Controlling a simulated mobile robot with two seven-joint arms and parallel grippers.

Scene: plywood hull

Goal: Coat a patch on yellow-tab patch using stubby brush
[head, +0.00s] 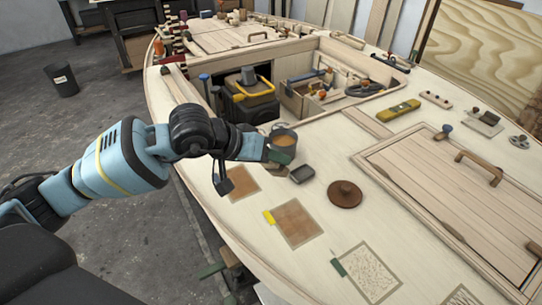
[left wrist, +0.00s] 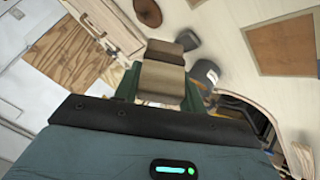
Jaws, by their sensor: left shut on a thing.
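The yellow-tab patch is a brown square (head: 298,224) with a yellow tab (head: 268,217) on its left corner, on the pale deck in the head view. My left gripper (head: 277,156) is up and left of it, close to a pot of tan liquid (head: 284,139). In the left wrist view its green fingers (left wrist: 158,88) are shut on a tan, blocky thing (left wrist: 162,78), apparently the stubby brush, with a darker brown end. The brush is mostly hidden in the head view. A brown patch (left wrist: 280,44) shows there, its tab not visible. My right gripper is out of view.
A green-tab speckled patch (head: 370,272) lies nearer, and another brown patch (head: 244,183) sits under my arm. A round brown lid (head: 345,194) and small dark tray (head: 302,174) lie on the deck. An open hatch with a toolbox (head: 254,98) is behind.

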